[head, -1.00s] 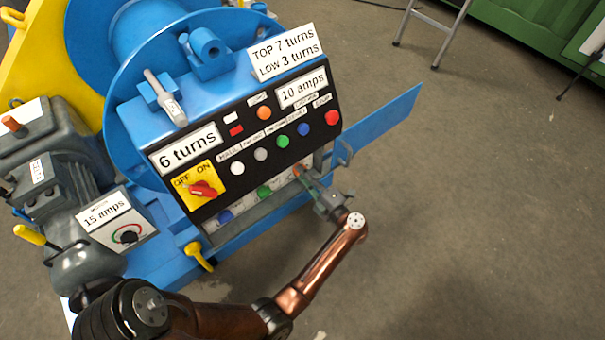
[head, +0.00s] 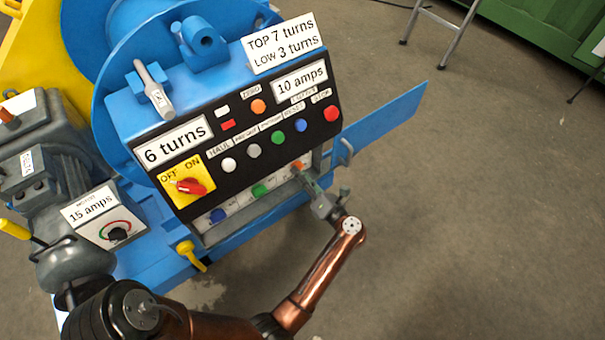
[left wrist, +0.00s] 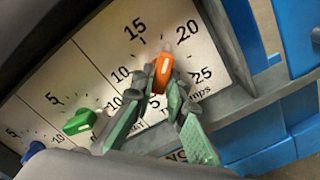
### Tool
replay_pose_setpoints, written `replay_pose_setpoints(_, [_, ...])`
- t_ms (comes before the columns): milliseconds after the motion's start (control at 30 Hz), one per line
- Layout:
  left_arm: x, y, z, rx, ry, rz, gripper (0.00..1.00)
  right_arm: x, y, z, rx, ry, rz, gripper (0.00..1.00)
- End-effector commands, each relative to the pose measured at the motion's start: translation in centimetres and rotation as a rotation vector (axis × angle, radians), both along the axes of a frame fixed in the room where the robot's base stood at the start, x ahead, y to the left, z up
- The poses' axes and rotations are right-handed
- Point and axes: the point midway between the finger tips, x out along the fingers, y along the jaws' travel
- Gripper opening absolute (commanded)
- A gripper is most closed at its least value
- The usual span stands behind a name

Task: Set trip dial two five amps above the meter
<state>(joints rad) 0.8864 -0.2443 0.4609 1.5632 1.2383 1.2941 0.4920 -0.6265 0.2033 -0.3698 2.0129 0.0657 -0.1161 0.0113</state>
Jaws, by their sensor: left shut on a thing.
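My left gripper (head: 307,179) is shut on the orange trip knob (head: 297,166), at the right end of a row of dials under the black panel. In the left wrist view the fingers (left wrist: 166,93) sit on either side of the orange knob (left wrist: 163,68). Its white mark points up, between the printed 15 and 20; 25 is at the right. Beside it in the row are a green knob (head: 260,190) and a blue knob (head: 218,215). The motor meter (head: 92,203) has a sign reading 15 amps. A panel sign (head: 301,78) reads 10 amps. My right gripper is out of view.
The black panel (head: 205,148) above the dials carries several coloured buttons and a red OFF/ON switch (head: 190,186). A yellow handle (head: 190,254) sticks out at lower left. A blue plate (head: 385,115) juts out right.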

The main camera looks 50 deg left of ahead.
Motion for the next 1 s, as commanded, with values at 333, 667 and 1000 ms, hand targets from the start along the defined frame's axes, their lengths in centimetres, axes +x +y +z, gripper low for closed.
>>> replay_pose_setpoints(333, [0.13, -0.09, -0.52, -0.029, -0.325, 0.001, 0.00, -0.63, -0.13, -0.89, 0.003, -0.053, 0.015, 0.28])
replay_pose_setpoints(667, [0.33, -0.11, -0.49, -0.051, -0.608, 0.001, 0.00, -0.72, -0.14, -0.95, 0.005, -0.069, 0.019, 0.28])
replay_pose_setpoints(1000, [0.46, -0.13, -0.50, -0.066, -0.789, 0.001, 0.00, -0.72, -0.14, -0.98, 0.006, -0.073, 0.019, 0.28])
